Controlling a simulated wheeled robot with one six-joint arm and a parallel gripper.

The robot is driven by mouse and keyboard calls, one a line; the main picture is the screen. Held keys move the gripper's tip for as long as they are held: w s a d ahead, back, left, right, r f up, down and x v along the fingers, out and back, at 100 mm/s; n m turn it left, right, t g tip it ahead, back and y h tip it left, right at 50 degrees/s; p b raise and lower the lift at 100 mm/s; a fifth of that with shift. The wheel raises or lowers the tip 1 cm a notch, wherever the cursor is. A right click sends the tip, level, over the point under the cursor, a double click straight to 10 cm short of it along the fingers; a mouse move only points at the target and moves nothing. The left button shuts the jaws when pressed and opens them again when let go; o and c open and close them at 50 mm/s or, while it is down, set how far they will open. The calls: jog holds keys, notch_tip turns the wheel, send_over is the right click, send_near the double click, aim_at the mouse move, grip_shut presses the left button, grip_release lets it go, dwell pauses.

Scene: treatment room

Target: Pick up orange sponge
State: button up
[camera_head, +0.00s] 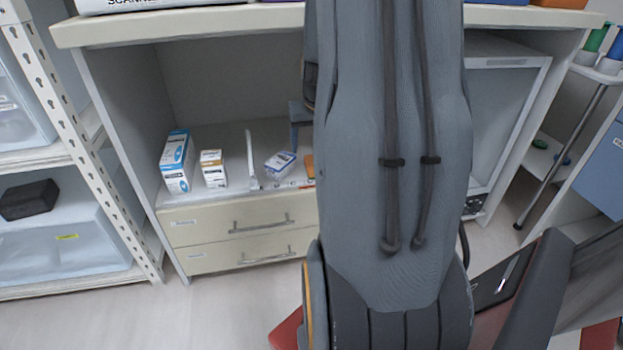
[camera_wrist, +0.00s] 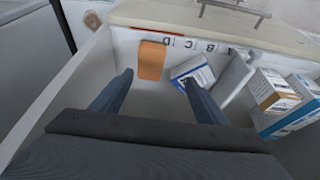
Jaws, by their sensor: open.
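The orange sponge (camera_wrist: 151,60) lies on the white shelf inside the cabinet, near the labelled front edge. In the head view only a small orange part (camera_head: 309,166) shows beside my arm, which hides the rest. My gripper (camera_wrist: 158,80) is open and empty, its two fingers spread apart. In the wrist view the sponge appears between and just beyond the fingertips, apart from them. In the head view a finger of my gripper (camera_head: 298,112) shows above the shelf, left of my arm.
A blue-and-white packet (camera_wrist: 192,72) lies close to the sponge, near the right finger. A white upright divider (camera_head: 251,160), an orange-and-white box (camera_head: 213,169) and a blue-and-white box (camera_head: 177,162) stand farther left in the head view. The cabinet top (camera_head: 200,23) overhangs the shelf.

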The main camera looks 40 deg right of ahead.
jog(key=shift+w+d+f+b, duration=0.1)
jog(key=shift+d+f+b, duration=0.4)
jog(key=shift+d+f, duration=0.7)
jog(key=shift+d, duration=0.05)
jog(key=shift+b+x, duration=2.25)
jog(key=shift+x, duration=1.3)
jog(key=shift+d+f, duration=0.1)
jog(key=shift+f, duration=0.15)
jog(key=c, duration=1.1)
